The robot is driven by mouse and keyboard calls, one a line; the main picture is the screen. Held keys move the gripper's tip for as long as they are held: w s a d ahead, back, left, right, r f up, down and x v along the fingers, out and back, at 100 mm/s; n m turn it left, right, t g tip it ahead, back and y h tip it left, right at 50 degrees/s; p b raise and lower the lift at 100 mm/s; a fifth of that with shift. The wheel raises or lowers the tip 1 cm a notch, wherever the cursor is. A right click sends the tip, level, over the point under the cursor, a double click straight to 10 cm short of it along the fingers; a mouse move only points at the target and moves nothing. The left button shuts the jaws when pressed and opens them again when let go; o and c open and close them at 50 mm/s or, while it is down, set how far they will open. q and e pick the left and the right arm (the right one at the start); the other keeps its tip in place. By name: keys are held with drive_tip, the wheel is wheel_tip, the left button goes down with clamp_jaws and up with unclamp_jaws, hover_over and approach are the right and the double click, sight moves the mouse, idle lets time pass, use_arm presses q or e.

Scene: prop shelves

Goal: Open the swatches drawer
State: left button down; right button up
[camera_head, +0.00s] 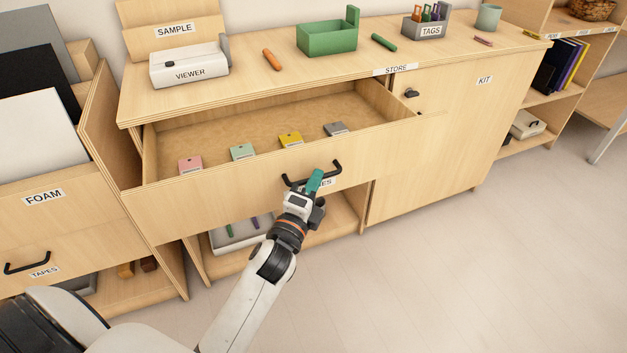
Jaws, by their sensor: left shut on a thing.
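The wide wooden drawer (230,194) of the middle cabinet stands pulled out, with its inside in view. Several swatches lie in it: a pink one (190,164), a mint one (242,152), a yellow one (291,140) and a grey one (336,129). My left gripper (314,181) is shut on the drawer's black handle (335,168), near the middle of the drawer front. My right gripper is not in view.
The cabinet top holds a white viewer box (189,66), a green tray (327,38) and a grey tags holder (426,22). The kit door (450,130) is right of the drawer. A foam bin (45,200) stands left. Floor at right is clear.

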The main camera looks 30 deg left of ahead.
use_arm(q)
drive_tip(key=c, duration=1.5)
unclamp_jaws()
drive_tip(key=s+f, duration=0.1)
drive_tip(key=s, duration=1.1)
drive_tip(key=shift+d+f, duration=0.3)
drive_tip(key=shift+d, duration=0.15)
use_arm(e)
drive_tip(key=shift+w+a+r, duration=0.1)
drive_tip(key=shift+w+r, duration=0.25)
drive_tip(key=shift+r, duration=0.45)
use_arm(q)
drive_tip(key=shift+w, duration=0.1)
